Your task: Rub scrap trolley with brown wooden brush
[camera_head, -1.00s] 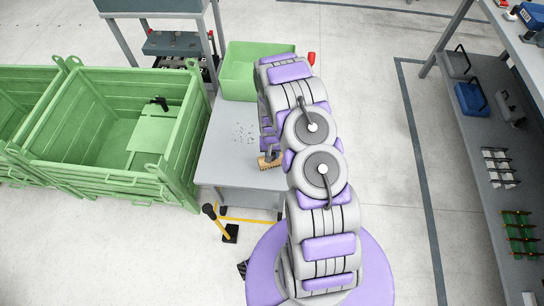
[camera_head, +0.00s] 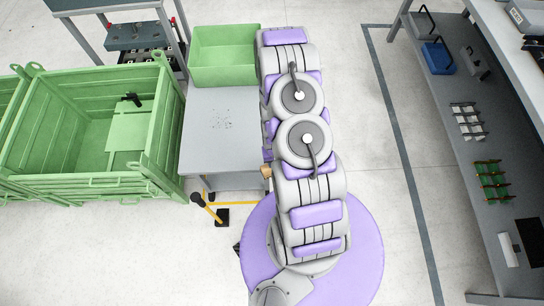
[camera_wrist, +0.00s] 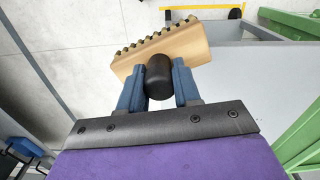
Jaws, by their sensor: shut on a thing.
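The scrap trolley has a grey top (camera_head: 205,155) with a patch of dark specks near its middle. A green bin (camera_head: 222,62) stands at its far end. In the wrist view, my gripper (camera_wrist: 158,68) is shut on the black handle of the brown wooden brush (camera_wrist: 185,46). The brush has a pale wooden body with dark bristle tufts along one side. In the head view only a bit of the brush (camera_head: 266,171) shows, at the trolley's front right edge; my arm hides the rest and the gripper. I cannot tell whether bristles touch the trolley.
A large green crate (camera_head: 168,120) stands close to the trolley's left. A black and yellow handle (camera_head: 205,203) stands by its front. A grey shelf unit (camera_head: 490,130) holding blue and green items is at the right. Open floor (camera_head: 385,190) lies between.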

